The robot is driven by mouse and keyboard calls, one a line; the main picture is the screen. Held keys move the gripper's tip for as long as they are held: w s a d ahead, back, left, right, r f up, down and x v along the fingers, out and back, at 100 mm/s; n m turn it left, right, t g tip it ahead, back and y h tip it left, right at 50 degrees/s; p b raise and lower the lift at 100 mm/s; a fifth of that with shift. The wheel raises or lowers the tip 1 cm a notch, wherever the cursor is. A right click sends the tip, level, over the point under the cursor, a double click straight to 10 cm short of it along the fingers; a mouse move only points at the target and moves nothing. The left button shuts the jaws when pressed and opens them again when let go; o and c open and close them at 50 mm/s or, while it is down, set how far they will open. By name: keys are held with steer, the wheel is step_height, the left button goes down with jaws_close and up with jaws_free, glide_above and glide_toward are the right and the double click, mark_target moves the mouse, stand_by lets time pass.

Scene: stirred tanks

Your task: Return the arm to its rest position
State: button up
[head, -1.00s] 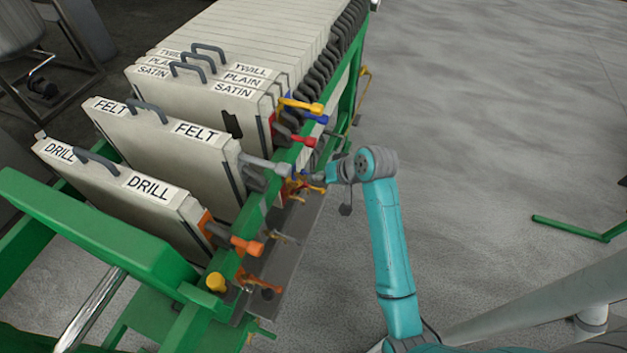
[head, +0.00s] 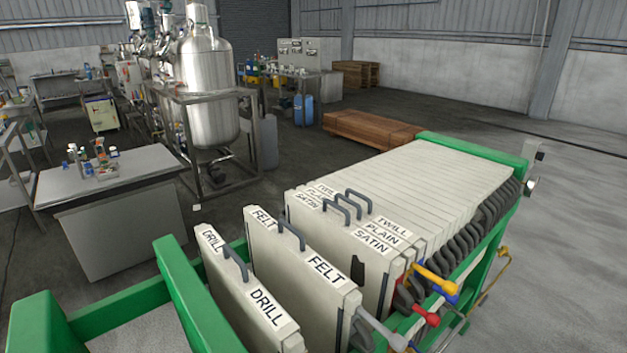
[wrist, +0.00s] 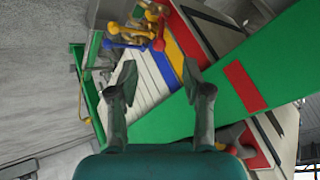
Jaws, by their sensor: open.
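My gripper (wrist: 160,84) shows in the wrist view with its two fingers spread apart and nothing between them. Beyond the fingers is the filter press, with a broad green beam (wrist: 214,88) crossing diagonally and several yellow, blue and red valve handles at the upper left. I cannot tell the exact distance from the fingers to the press. My arm is not visible in the head view. There the press's plates (head: 430,177) stand in a row, with the DRILL plate (head: 252,290) and FELT plate (head: 300,270) set apart from the SATIN, PLAIN and TWILL plates.
Coloured valve handles, among them a yellow one (head: 435,279), stick out on the right side of the press. Open floor (head: 575,220) lies to the right. A steel tank (head: 208,95), a grey bench (head: 125,205) and wooden pallets (head: 370,130) stand behind.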

steer(key=s+a+f+t+h, duration=0.1)
steer(key=s+a+f+t, duration=0.2)
steer(key=s, duration=0.6)
steer(key=s+a+f+h, duration=0.2)
steer(key=s+a+f, duration=0.3)
steer(key=s, duration=0.5)
steer(key=s+a+r+n+t, duration=0.2)
steer(key=s+r, duration=0.5)
steer(key=s, duration=0.2)
steer(key=s+a+r+n+t, duration=0.2)
steer(key=s+r, duration=0.6)
steer(key=s, duration=0.2)
steer(key=shift+r+n+y, duration=0.15)
steer(key=shift+n+y, duration=0.25)
